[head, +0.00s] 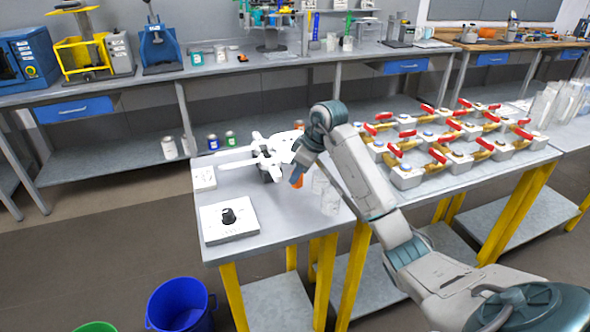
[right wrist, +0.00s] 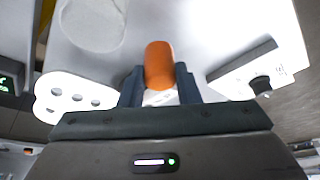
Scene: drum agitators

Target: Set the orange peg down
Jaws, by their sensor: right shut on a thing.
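The orange peg (right wrist: 158,62) stands between the two dark fingers of my right gripper (right wrist: 159,82) in the right wrist view, and the fingers are shut on it. In the head view, my right gripper (head: 297,174) is over the near grey table (head: 270,240), and a bit of the orange peg (head: 298,182) shows beside it. I cannot tell whether the peg's lower end touches the table. My left gripper is not in view.
A white device with arms (head: 262,152) stands just left of the gripper. A white box with a black knob (head: 229,219) is at the front left. Clear vessels (head: 331,198) stand close on the right. Several red-handled valve blocks (head: 408,178) fill the right table.

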